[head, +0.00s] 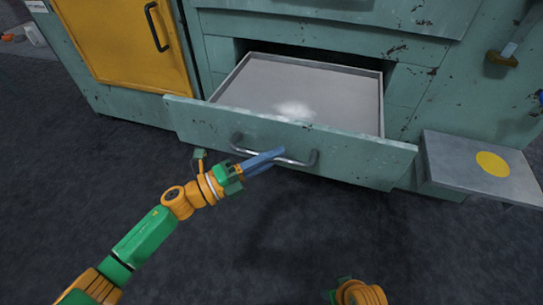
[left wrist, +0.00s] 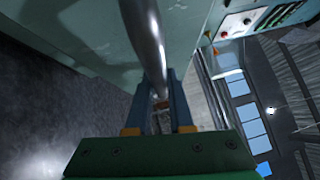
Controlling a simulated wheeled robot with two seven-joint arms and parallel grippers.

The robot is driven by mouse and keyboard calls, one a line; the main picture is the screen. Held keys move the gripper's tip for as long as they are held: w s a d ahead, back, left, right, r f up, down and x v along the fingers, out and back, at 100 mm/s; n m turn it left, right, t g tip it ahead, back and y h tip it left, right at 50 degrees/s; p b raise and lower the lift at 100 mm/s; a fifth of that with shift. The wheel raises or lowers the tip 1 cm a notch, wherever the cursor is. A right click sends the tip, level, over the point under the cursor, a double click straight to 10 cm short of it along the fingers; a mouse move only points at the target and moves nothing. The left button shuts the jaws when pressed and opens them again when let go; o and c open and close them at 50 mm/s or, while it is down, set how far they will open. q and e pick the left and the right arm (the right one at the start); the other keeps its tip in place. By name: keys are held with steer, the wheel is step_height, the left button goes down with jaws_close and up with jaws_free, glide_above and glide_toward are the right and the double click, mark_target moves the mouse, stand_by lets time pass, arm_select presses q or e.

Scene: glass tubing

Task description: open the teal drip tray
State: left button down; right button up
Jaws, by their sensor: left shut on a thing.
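The teal drip tray (head: 350,155) is a drawer pulled out of the teal cabinet, with its grey inside (head: 330,95) showing and a whitish patch on its floor. A grey bar handle (head: 305,160) runs across its front; the handle also shows large in the left wrist view (left wrist: 146,40). My left gripper (head: 265,160) is shut on the handle, its blue fingers on either side of the bar in the left wrist view (left wrist: 161,95). Of my right arm only an orange and green part shows at the bottom of the head view; its gripper is not visible.
A yellow door (head: 120,45) with a black handle is at the left of the cabinet. A grey shelf with a yellow disc (head: 475,175) juts out right of the tray. The dark floor in front is clear.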

arm_select(q)
steer(key=shift+s+a, duration=0.15)
steer(key=shift+s, duration=0.3)
arm_select(e)
steer(key=shift+s+a+f, duration=0.1)
steer(key=shift+s, duration=0.4)
arm_select(q)
steer(key=c, duration=0.8)
jaws_free()
steer(key=v, duration=0.7)
arm_select(e)
steer(key=shift+s+f, duration=0.15)
steer(key=shift+f, duration=0.3)
arm_select(q)
steer(key=shift+a, duration=0.1)
